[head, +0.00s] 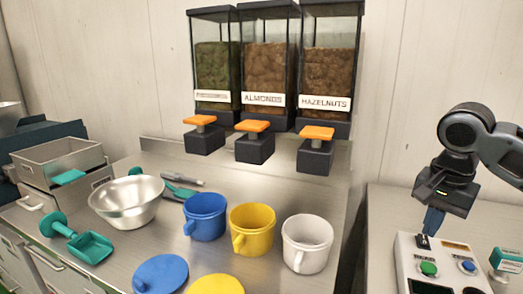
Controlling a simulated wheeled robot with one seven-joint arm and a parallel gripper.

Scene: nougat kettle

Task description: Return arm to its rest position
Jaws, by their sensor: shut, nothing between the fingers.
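My gripper (433,222) is at the right, at the end of my dark grey arm. It points down with its blue fingertips together and holds nothing. The fingertips are just above or at the back edge of a pale control box (408,250); I cannot tell whether they touch it. The box has a green button (428,268) and a blue button (467,266).
Blue (205,217), yellow (252,229) and white (307,243) mugs stand on the steel counter left of my gripper. A steel bowl (127,201) and teal scoop (90,246) are further left.

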